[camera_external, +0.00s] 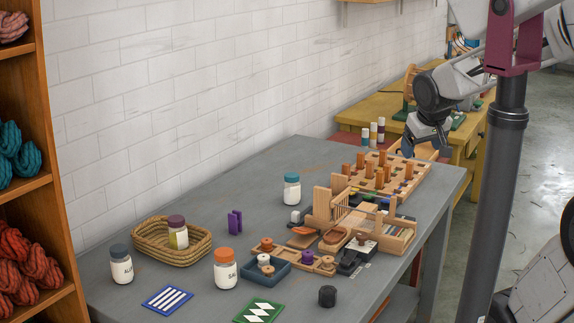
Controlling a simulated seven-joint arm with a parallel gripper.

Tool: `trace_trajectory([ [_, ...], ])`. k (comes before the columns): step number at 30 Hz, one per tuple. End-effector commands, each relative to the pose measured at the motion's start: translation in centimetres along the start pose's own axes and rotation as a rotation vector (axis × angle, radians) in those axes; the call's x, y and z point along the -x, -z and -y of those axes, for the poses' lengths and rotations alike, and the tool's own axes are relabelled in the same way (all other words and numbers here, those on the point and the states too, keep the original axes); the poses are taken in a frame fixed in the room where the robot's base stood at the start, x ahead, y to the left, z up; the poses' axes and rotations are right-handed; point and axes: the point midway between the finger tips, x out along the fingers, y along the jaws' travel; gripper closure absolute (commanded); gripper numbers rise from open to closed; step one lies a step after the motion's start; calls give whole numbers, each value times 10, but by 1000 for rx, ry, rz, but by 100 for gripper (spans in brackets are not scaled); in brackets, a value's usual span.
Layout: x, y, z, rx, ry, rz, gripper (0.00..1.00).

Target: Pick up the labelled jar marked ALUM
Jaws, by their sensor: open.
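The jar marked ALUM (121,267) is a white jar with a dark grey lid. It stands upright on the grey table (259,190) at the near left, in front of a wicker basket. Its label faces the camera and is partly readable. My gripper (407,152) is at the far right end of the table, above and behind the peg board, far from the jar. It is open and small in view, and its fingertips are hard to make out. No jar is seen in it.
A jar with an orange lid (227,269) stands right of the ALUM jar. The wicker basket (150,251) holds a purple-lidded jar (178,232). A teal-lidded jar (291,189) stands farther back. A wooden loom (368,220) and pegged board (412,188) fill the right side.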

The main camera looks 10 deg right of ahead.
Motion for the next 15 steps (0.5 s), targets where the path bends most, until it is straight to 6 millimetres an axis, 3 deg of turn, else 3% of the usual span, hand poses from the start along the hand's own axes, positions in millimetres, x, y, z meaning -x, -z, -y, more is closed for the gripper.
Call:
trace_trajectory([
  [3,-18,40,17,57,1,-71,19],
  [8,-40,91,45,133,14,-172,19],
  [15,-74,159,105,250,72,-321,19],
])
